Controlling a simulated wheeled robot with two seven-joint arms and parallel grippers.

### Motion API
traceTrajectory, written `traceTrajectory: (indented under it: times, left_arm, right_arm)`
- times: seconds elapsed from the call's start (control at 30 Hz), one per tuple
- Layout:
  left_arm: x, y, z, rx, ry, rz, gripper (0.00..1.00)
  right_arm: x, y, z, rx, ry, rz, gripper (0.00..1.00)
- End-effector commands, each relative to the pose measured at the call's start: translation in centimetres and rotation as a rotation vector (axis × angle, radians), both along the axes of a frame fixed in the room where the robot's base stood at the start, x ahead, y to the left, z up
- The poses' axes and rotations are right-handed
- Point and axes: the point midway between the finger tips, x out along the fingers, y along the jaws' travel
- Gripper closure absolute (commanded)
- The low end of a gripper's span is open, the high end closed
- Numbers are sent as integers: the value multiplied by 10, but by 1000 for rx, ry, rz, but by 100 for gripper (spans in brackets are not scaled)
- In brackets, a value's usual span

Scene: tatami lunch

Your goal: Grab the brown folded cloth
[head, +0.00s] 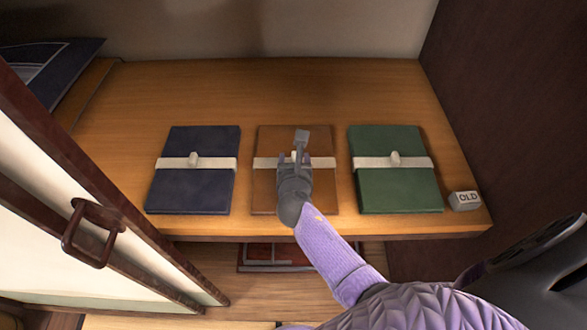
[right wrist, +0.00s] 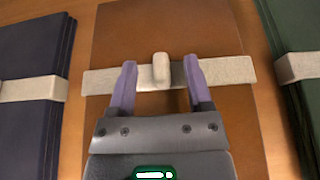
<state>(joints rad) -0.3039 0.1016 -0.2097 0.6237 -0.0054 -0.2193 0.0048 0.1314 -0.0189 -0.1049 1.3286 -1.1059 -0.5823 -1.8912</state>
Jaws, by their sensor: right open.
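The brown folded cloth (head: 265,190) lies flat in the middle of a wooden shelf, with a pale band around it and a small pale toggle on the band. In the right wrist view the brown cloth (right wrist: 205,28) fills the middle, and the toggle (right wrist: 161,70) stands between the fingertips. My right gripper (head: 294,158) is over the cloth; in the right wrist view my right gripper (right wrist: 158,75) is open, its two purple fingers on either side of the toggle and apart from it. I cannot tell the height above the cloth. My left gripper is not in view.
A navy folded cloth (head: 193,180) lies to the left and a green one (head: 396,183) to the right, both banded. A small block marked OLD (head: 465,200) sits at the shelf's right edge. A sliding door (head: 100,240) with a handle stands at left. The shelf's back (head: 270,90) is clear.

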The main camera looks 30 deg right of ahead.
Motion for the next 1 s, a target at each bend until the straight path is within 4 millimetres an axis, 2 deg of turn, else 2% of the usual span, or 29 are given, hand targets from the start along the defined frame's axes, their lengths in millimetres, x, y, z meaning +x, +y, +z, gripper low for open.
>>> traceTrajectory:
  times: [0.03,0.27,0.57,1.0]
  left_arm:
    - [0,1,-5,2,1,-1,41]
    - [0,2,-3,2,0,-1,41]
    - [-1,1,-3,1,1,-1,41]
    - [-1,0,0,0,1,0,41]
  right_arm:
    - [4,-2,-4,0,0,-1,35]
    - [6,-3,-2,0,0,-1,35]
    - [6,-3,-2,1,-1,-2,99]
    - [6,-3,2,1,-2,-1,100]
